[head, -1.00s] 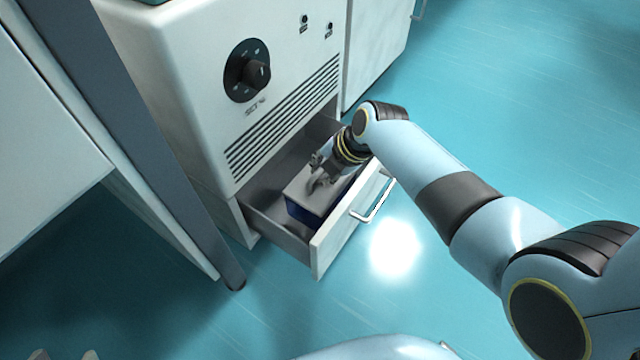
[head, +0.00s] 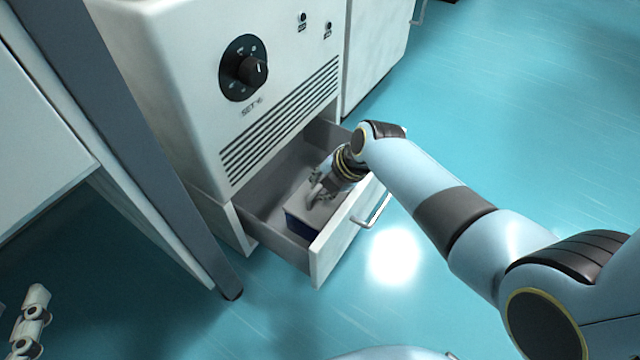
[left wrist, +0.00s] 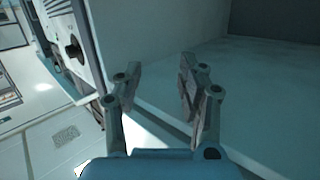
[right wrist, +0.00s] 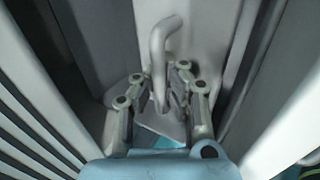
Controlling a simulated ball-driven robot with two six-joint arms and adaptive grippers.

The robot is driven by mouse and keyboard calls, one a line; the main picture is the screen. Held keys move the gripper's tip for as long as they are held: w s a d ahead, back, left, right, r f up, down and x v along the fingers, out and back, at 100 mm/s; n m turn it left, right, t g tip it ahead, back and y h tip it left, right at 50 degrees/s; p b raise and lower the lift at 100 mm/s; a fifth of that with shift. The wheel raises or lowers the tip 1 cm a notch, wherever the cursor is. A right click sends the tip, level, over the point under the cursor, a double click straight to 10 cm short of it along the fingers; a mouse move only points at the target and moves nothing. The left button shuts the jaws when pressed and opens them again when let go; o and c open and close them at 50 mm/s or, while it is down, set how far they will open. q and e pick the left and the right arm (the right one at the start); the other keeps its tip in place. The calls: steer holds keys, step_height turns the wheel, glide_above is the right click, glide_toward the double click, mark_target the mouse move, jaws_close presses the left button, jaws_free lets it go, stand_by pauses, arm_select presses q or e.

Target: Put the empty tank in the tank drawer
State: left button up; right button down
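The tank (head: 305,208), a box with a grey top and dark blue side, sits low inside the open tank drawer (head: 327,256) of the white cabinet. Its lower part is hidden by the drawer front; I cannot tell whether it touches the drawer floor. My right gripper (head: 318,192) reaches down onto the tank's top. In the right wrist view, the right gripper (right wrist: 158,88) has its fingers close on both sides of the tank's grey curved handle (right wrist: 160,45). My left gripper (left wrist: 155,80) is open and empty; it also shows at the head view's lower left (head: 32,315).
The white chiller cabinet (head: 180,75), with a black knob (head: 252,70) and vent slots, stands above the drawer. A dark table leg (head: 170,170) is left of it. The drawer's handle (head: 375,210) faces open teal floor (head: 520,110).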

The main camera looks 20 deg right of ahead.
arm_select(q)
steer(key=shift+r, duration=0.1)
steer(key=shift+w+r, duration=0.2)
steer(key=shift+r, duration=0.05)
arm_select(e)
steer(key=shift+f, duration=0.15)
steer(key=c, duration=1.5)
jaws_free()
arm_select(q)
steer(key=shift+r, duration=0.1)
steer(key=shift+w, duration=0.15)
